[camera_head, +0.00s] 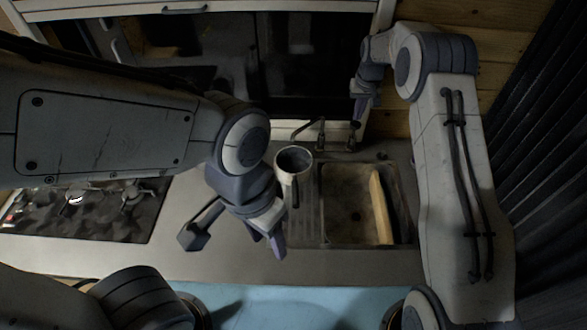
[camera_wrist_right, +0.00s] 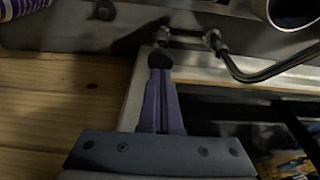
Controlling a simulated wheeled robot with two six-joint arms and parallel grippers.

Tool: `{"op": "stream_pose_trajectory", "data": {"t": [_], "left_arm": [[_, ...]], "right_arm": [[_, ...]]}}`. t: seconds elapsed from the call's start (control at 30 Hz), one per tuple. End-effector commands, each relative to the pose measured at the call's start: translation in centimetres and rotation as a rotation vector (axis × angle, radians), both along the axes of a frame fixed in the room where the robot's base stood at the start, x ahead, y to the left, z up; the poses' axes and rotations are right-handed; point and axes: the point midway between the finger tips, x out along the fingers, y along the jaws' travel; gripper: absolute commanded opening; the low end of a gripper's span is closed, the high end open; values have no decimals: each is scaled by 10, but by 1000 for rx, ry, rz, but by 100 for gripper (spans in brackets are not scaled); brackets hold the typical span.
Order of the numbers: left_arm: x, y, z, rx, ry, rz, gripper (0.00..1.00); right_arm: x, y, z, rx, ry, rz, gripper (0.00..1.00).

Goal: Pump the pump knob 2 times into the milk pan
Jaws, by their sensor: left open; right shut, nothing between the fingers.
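The milk pan (camera_head: 280,168) is a pale round pan with a dark inside. It stands on the counter left of the sink, its handle pointing to the front; part of it shows in the right wrist view (camera_wrist_right: 268,12). The dark pump knob (camera_head: 355,125) is behind the sink, right of the tap spout (camera_head: 305,126). My right gripper (camera_head: 359,108) is shut and empty above the knob. In the right wrist view its fingertips (camera_wrist_right: 159,72) overlap the knob (camera_wrist_right: 160,58); I cannot tell whether they touch. My left gripper (camera_head: 268,238) is open and empty in front of the pan.
The sink (camera_head: 340,215) holds a long wooden board (camera_head: 380,207). A stove top (camera_head: 100,210) is at the left of the counter. Wooden wall and a dark window lie behind. A purple and white item (camera_wrist_right: 20,8) shows at the upper left of the right wrist view.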

Motion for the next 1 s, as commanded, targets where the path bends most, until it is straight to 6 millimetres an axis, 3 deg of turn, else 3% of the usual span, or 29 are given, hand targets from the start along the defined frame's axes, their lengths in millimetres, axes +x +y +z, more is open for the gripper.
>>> {"op": "stream_pose_trajectory", "data": {"t": [0.43, 1.0], "left_arm": [[0, 0, -2, 0, 0, 0, 50], [0, 0, -13, 0, 0, 0, 50]], "right_arm": [[0, 0, -2, 0, 0, 0, 0], [0, 0, -22, 0, 1, 0, 0]]}}
